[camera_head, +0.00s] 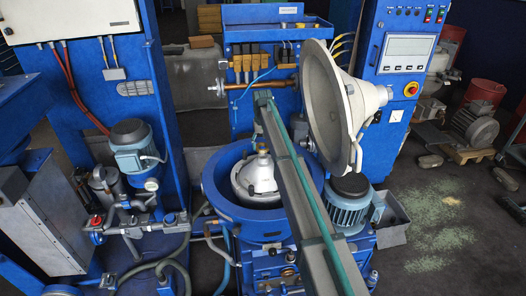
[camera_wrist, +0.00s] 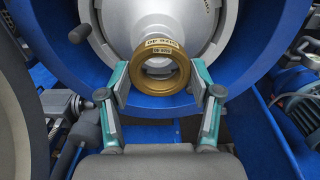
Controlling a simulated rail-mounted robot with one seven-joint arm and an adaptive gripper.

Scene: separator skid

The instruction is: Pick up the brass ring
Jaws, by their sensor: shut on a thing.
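The brass ring (camera_wrist: 181,72) is in the middle of the wrist view, with a small label on its face. My gripper (camera_wrist: 160,76) has its teal and grey fingers on either side of the ring and is shut on it. Behind the ring is the silver domed bowl top (camera_wrist: 112,18); I cannot tell whether the ring still touches it. In the head view, a small brass-coloured part (camera_head: 262,148) shows at the top of the silver bowl (camera_head: 255,178), beside my arm. My fingers cannot be made out there.
The blue round housing (camera_head: 218,190) surrounds the bowl. A tilted pale conical cover (camera_head: 325,100) stands close at the right, above a blue-grey motor (camera_head: 350,200). A control cabinet (camera_head: 400,60) is at the right.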

